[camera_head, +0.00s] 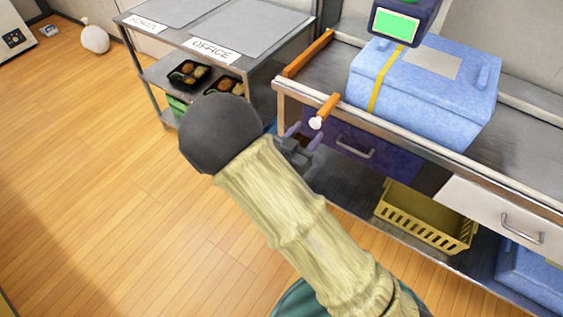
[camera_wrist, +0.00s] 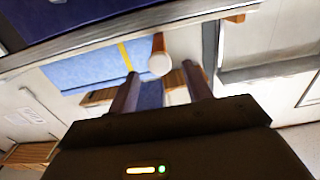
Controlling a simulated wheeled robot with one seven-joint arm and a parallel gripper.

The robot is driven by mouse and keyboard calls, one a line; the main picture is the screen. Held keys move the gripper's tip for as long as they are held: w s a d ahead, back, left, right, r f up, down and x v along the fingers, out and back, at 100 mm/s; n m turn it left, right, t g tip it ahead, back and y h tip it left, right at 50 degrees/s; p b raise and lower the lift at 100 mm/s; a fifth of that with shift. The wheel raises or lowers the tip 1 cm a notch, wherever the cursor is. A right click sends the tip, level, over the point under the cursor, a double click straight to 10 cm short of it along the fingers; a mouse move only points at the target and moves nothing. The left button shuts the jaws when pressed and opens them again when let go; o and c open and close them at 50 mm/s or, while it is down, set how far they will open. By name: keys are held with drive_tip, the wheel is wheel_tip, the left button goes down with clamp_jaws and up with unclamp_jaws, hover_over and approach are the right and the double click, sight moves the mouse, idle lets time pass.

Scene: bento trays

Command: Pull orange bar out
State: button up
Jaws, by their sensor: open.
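A short orange bar (camera_head: 328,109) with a white round end sticks out over the front edge of the counter at its left end. In the wrist view the white end of the orange bar (camera_wrist: 159,63) faces the camera, near the gap between my fingertips. A longer orange bar (camera_head: 308,54) lies along the counter's left edge. My gripper (camera_head: 303,136) is open, just below and left of the short bar's white end in the head view. In the wrist view my gripper (camera_wrist: 161,74) shows two spread fingers with nothing clasped between them.
A blue box (camera_head: 440,95) with a yellow strap stands on the counter (camera_head: 400,128), below a device with a green screen (camera_head: 397,24). A dark purple drawer (camera_head: 385,160) and a yellow basket (camera_head: 425,228) are underneath. A grey shelf (camera_head: 262,56) labelled OFFICE stands left. Wooden floor is clear.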

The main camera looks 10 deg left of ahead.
drive_tip(key=v, duration=1.2)
drive_tip(key=shift+s, duration=0.4)
drive_tip(key=shift+w, duration=0.1)
drive_tip(key=w+d+f+g+y, duration=0.1)
drive_tip(key=w+d+g+y, duration=0.55)
drive_tip(key=w, duration=0.35)
drive_tip(key=s+d+r+n+g, duration=0.2)
drive_tip(key=s+d+g, duration=0.3)
drive_tip(key=d, duration=0.5)
drive_tip(key=s+d+r+n+g, duration=0.2)
drive_tip(key=s+d+g, duration=0.1)
drive_tip(key=s+d, duration=0.55)
drive_tip(key=w+d+p+v, duration=0.1)
drive_tip(key=w+p+v, duration=0.2)
drive_tip(key=p+v, duration=1.1)
drive_tip(key=shift+w+r+p, duration=0.4)
drive_tip(key=shift+w+r, duration=0.05)
drive_tip(key=shift+r, duration=0.3)
